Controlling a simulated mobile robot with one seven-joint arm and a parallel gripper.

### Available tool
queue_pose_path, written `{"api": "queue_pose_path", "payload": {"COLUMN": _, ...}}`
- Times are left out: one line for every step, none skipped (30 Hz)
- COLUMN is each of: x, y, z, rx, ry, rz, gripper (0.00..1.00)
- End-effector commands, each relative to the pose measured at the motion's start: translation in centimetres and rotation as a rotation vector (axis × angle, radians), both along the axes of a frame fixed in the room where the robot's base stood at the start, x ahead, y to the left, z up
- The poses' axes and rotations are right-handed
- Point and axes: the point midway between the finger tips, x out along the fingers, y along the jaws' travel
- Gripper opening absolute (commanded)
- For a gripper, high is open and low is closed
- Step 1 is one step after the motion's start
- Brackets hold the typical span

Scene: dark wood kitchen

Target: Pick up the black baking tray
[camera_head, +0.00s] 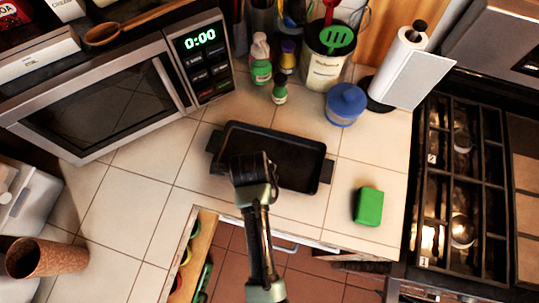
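The black baking tray (298,158) lies flat on the tiled counter in the middle of the view. It is rectangular with a raised rim and a handle at each short end. My arm reaches up from the bottom of the view, and my gripper (252,163) is over the left part of the tray, hiding some of its front edge and inside. I cannot tell whether the gripper touches the tray, and its fingers are too small and dark to make out.
A green sponge-like block (369,206) lies right of the tray. A blue lidded jar (345,104), small bottles (261,62) and a utensil crock (325,62) stand behind it. A microwave (110,95) is left, a stove (462,190) right. An open drawer (192,255) is below the counter edge.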

Motion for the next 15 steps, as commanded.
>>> {"api": "queue_pose_path", "payload": {"x": 0.02, "y": 0.00, "z": 0.02, "rx": 0.000, "ry": 0.000, "rz": 0.000, "gripper": 0.19}}
{"api": "queue_pose_path", "payload": {"x": 0.01, "y": 0.00, "z": 0.02, "rx": 0.000, "ry": 0.000, "rz": 0.000, "gripper": 0.17}}
{"api": "queue_pose_path", "payload": {"x": 0.01, "y": 0.00, "z": 0.03, "rx": 0.000, "ry": 0.000, "rz": 0.000, "gripper": 0.10}}
{"api": "queue_pose_path", "payload": {"x": 0.02, "y": 0.01, "z": 0.03, "rx": 0.000, "ry": 0.000, "rz": 0.000, "gripper": 0.04}}
{"api": "queue_pose_path", "payload": {"x": 0.02, "y": 0.01, "z": 0.03, "rx": 0.000, "ry": 0.000, "rz": 0.000, "gripper": 0.00}}
{"api": "queue_pose_path", "payload": {"x": 0.01, "y": 0.00, "z": 0.04, "rx": 0.000, "ry": 0.000, "rz": 0.000, "gripper": 0.00}}
{"api": "queue_pose_path", "payload": {"x": 0.01, "y": 0.00, "z": 0.04, "rx": 0.000, "ry": 0.000, "rz": 0.000, "gripper": 0.00}}
{"api": "queue_pose_path", "payload": {"x": 0.01, "y": 0.00, "z": 0.04, "rx": 0.000, "ry": 0.000, "rz": 0.000, "gripper": 0.00}}
{"api": "queue_pose_path", "payload": {"x": 0.01, "y": 0.00, "z": 0.04, "rx": 0.000, "ry": 0.000, "rz": 0.000, "gripper": 0.00}}
{"api": "queue_pose_path", "payload": {"x": 0.01, "y": 0.00, "z": 0.04, "rx": 0.000, "ry": 0.000, "rz": 0.000, "gripper": 0.00}}
{"api": "queue_pose_path", "payload": {"x": 0.01, "y": 0.00, "z": 0.05, "rx": 0.000, "ry": 0.000, "rz": 0.000, "gripper": 0.00}}
{"api": "queue_pose_path", "payload": {"x": 0.01, "y": 0.00, "z": 0.05, "rx": 0.000, "ry": 0.000, "rz": 0.000, "gripper": 0.00}}
{"api": "queue_pose_path", "payload": {"x": 0.01, "y": 0.00, "z": 0.05, "rx": 0.000, "ry": 0.000, "rz": 0.000, "gripper": 0.00}}
{"api": "queue_pose_path", "payload": {"x": 0.00, "y": 0.00, "z": 0.05, "rx": 0.000, "ry": 0.000, "rz": 0.000, "gripper": 0.00}}
{"api": "queue_pose_path", "payload": {"x": 0.00, "y": 0.00, "z": 0.05, "rx": 0.000, "ry": 0.000, "rz": 0.000, "gripper": 0.00}}
